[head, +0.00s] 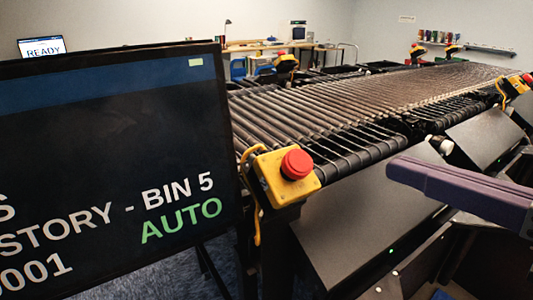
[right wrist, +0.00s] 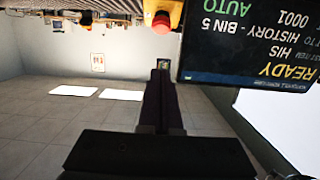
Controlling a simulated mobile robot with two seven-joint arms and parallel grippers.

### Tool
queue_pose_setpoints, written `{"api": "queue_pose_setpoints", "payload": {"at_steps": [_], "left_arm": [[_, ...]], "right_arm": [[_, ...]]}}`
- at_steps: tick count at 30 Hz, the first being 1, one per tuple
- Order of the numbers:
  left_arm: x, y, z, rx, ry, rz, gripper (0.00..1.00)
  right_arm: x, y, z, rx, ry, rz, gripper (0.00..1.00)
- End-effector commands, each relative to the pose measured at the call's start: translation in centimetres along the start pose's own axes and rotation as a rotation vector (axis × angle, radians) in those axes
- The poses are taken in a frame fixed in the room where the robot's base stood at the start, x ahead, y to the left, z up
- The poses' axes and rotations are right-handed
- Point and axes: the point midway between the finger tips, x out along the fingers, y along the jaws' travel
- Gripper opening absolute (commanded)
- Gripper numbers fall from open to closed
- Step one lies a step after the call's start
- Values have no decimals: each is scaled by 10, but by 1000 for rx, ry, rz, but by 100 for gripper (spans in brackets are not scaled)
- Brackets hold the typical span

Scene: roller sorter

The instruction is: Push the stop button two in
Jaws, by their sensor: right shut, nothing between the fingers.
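A red mushroom stop button (head: 297,164) sits on a yellow box at the near corner of the roller bed, just right of the large screen. It looks raised; no number on it can be read. In the right wrist view, which is upside down, a red stop button (right wrist: 161,24) shows at the top. My right gripper (head: 394,171) comes in from the right in the head view, apart from the near button. In the right wrist view its shut, empty fingers (right wrist: 162,68) point toward the button with a gap between. My left gripper is out of view.
A large screen (head: 120,150) reading "BIN 5" and "AUTO" stands close left of the near button. The roller bed (head: 350,110) runs back to the right. Other yellow stop boxes stand farther off, one at the right edge (head: 516,86). Dark sloping panels (head: 350,225) lie below the rollers.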

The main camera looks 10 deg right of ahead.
Motion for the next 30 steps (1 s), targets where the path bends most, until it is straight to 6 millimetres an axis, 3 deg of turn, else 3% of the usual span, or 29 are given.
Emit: {"api": "queue_pose_setpoints", "payload": {"at_steps": [11,27,30], "left_arm": [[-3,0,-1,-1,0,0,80],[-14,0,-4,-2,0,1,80],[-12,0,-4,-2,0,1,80]], "right_arm": [[10,1,-2,0,3,2,0],[102,0,-3,-2,2,1,0],[113,0,13,0,-4,3,0]]}}
